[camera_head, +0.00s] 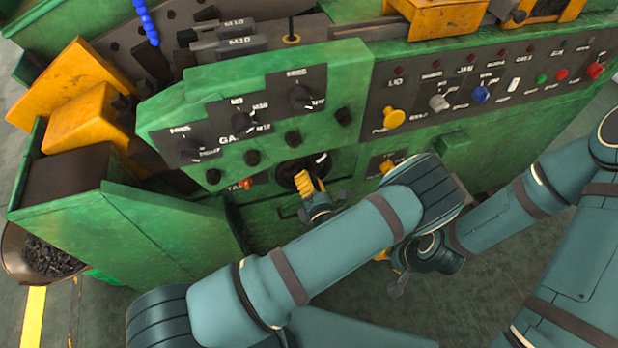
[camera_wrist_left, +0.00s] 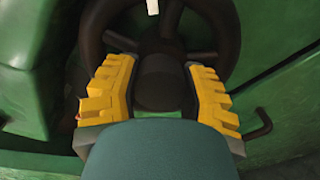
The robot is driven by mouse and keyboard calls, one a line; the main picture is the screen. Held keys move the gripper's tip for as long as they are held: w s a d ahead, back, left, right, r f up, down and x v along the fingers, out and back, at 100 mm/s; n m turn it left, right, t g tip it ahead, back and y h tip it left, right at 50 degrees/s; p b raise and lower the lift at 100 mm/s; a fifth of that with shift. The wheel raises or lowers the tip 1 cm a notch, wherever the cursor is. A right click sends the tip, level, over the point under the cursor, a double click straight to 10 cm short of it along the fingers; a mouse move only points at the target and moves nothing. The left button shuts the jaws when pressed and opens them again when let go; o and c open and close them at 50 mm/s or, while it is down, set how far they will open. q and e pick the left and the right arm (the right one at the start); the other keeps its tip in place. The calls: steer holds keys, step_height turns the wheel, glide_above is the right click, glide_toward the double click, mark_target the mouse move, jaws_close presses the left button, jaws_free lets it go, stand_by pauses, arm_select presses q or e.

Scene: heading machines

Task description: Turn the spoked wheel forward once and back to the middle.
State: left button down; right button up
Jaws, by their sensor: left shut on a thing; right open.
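The spoked wheel (camera_head: 288,171) is dark and sits low on the front of the green machine. Its rim, spokes and round hub (camera_wrist_left: 157,82) fill the upper middle of the left wrist view. A white mark shows at the top of its rim there. My left gripper (camera_head: 304,180) is at the wheel, its yellow ridged fingers on either side of the hub. In the left wrist view the left gripper (camera_wrist_left: 158,70) is shut on the wheel; the exact contact at the fingertips is hard to see. My right gripper (camera_head: 388,268) is open, lower right, partly hidden behind my left arm.
Above the wheel is a green panel with black knobs (camera_head: 300,97). To the right is a control panel with a yellow knob (camera_head: 394,117) and coloured buttons. A dark bent handle (camera_wrist_left: 262,124) sticks out right of the wheel. Floor in front is free.

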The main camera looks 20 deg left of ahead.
arm_select(q)
steer(key=m+p, duration=0.1)
steer(key=m, duration=0.2)
steer(key=shift+r+m, duration=0.15)
steer(key=shift+m, duration=0.25)
steer(key=m, duration=0.3)
steer(key=shift+w+m+p, duration=0.1)
steer(key=shift+m+p, duration=0.2)
steer(key=shift+p, duration=0.05)
steer(key=m, duration=0.3)
steer(key=shift+m, duration=0.3)
steer(key=shift+m+p, duration=0.4)
steer(key=shift+m, duration=1.4)
steer(key=shift+c, duration=2)
jaws_free()
steer(key=shift+f, duration=0.2)
